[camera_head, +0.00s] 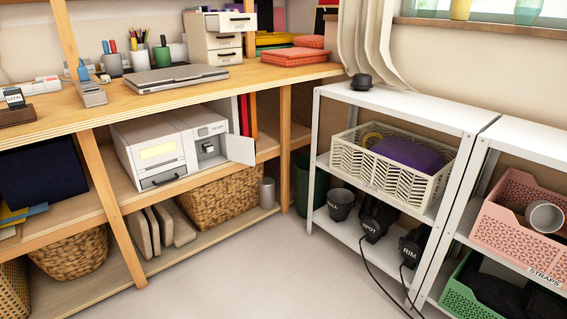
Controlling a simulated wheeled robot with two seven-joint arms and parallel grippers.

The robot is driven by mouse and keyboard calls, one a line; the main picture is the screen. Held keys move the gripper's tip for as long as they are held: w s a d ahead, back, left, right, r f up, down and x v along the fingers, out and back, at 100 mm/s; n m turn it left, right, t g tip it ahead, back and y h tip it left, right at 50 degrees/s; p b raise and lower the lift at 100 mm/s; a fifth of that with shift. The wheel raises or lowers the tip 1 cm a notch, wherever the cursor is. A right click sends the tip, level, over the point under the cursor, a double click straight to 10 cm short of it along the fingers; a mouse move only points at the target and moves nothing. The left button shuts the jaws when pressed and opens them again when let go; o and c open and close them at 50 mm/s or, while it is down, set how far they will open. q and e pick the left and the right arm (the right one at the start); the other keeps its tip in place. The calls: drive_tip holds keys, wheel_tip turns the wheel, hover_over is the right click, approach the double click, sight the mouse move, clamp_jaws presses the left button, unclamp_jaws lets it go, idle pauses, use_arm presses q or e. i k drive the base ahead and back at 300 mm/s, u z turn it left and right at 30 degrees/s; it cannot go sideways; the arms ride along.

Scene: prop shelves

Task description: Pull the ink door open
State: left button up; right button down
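A white printer (150,143) stands on the middle shelf of the wooden unit, left of centre. At the right of its front, a small pale door panel (239,149) stands swung out to the right. Beside it an open compartment (208,163) shows, with a dark part inside. A small label above the compartment is too small to read surely. A drawer with a dark handle is low on the printer's front left. Neither of my grippers is in view, and nothing touches the door.
The wooden worktop (95,118) above holds a closed laptop (175,77), pen cups and a small drawer unit (212,42). Woven baskets (222,196) sit below. White metal shelves (410,100) with crates stand at the right. The pale floor (260,270) in front is mostly clear, with black cables at right.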

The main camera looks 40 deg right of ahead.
sight(242, 150)
drive_tip(key=z, duration=1.05)
drive_tip(key=i, duration=1.25)
drive_tip(key=u, duration=0.75)
drive_tip(key=i, duration=0.5)
drive_tip(key=u, duration=0.35)
